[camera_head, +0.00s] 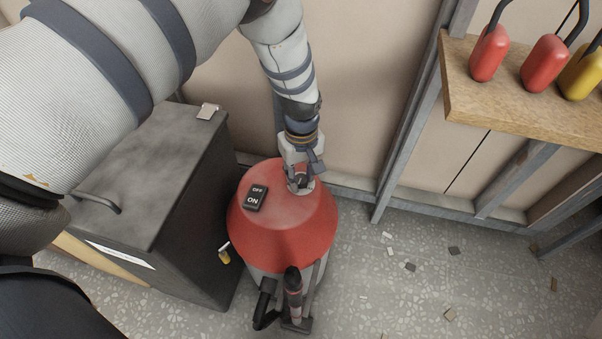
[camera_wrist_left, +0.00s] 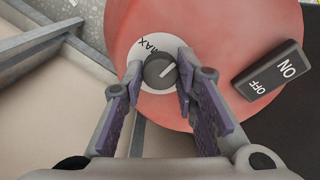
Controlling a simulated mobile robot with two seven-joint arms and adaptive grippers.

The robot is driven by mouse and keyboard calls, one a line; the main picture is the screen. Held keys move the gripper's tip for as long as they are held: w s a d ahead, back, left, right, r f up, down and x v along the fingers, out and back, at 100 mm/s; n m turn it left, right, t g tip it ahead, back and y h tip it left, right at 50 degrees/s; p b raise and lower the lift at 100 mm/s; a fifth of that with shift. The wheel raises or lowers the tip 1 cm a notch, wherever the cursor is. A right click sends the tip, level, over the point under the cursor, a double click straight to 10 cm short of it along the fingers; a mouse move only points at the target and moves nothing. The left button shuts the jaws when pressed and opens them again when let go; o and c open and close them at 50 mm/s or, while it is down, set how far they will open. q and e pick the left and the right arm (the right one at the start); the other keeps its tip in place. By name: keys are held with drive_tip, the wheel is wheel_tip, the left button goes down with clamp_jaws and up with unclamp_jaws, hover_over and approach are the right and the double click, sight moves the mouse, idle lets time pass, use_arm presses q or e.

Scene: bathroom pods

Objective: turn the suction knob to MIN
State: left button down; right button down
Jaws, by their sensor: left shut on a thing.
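The suction knob (camera_wrist_left: 158,71) is a dark grey dial with a white pointer line, set on a white disc on the red vacuum lid (camera_head: 290,212). In the left wrist view the disc reads MAX (camera_wrist_left: 149,45) on its upper left; the pointer slants to the upper right, away from that word. No MIN mark is readable. My left gripper (camera_head: 301,181) comes down from above onto the back right of the lid. Its two purple-padded fingers are closed around the knob, one on each side. My right gripper is not in view.
A black OFF/ON switch (camera_head: 256,197) sits on the lid, left of the knob. A dark cabinet (camera_head: 160,180) stands close on the left. A wooden shelf (camera_head: 520,95) with red and yellow padlock-like objects is at the upper right. Small chips lie on the speckled floor.

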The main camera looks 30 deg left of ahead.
sight(301, 178)
use_arm(q)
drive_tip(key=m, duration=0.5)
drive_tip(key=shift+m, duration=0.3)
drive_tip(key=m, duration=0.4)
drive_tip(key=shift+m, duration=0.7)
drive_tip(key=c, duration=1.2)
unclamp_jaws()
drive_tip(key=shift+c, duration=0.2)
wheel_tip(301, 178, up, 12)
